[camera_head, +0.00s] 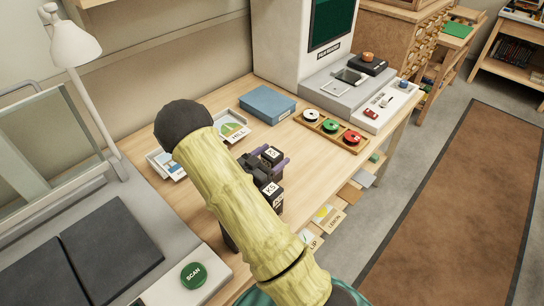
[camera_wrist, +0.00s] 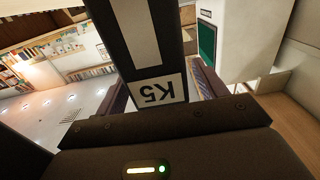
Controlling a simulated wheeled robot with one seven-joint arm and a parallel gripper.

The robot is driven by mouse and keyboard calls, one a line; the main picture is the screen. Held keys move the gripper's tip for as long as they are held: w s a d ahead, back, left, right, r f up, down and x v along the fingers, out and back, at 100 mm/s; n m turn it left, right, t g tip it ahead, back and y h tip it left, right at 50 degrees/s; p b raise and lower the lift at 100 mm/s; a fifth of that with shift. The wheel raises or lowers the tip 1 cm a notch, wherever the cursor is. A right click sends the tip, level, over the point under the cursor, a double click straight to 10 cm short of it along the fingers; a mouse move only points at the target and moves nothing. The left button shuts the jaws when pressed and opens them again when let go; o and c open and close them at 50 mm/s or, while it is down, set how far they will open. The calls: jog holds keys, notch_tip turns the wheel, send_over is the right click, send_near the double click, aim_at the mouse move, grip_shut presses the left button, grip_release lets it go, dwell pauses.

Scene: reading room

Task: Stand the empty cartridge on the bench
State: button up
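In the head view, my gripper (camera_head: 268,168) is above the wooden bench (camera_head: 236,88), partly behind my yellow arm. The cartridge's lower end and any contact with the bench are hidden.
A blue box (camera_head: 267,102) and paper trays (camera_head: 231,125) lie behind my gripper. A wooden tray (camera_head: 331,131) holds white, green and red reels. A film reader (camera_head: 303,45) stands at the back. A scanner with dark pads (camera_head: 110,250) and a lamp (camera_head: 72,45) are left.

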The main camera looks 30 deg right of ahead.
jog(key=shift+r, duration=0.15)
jog(key=v, duration=1.2)
jog(key=shift+b, duration=0.35)
jog(key=shift+w, duration=0.1)
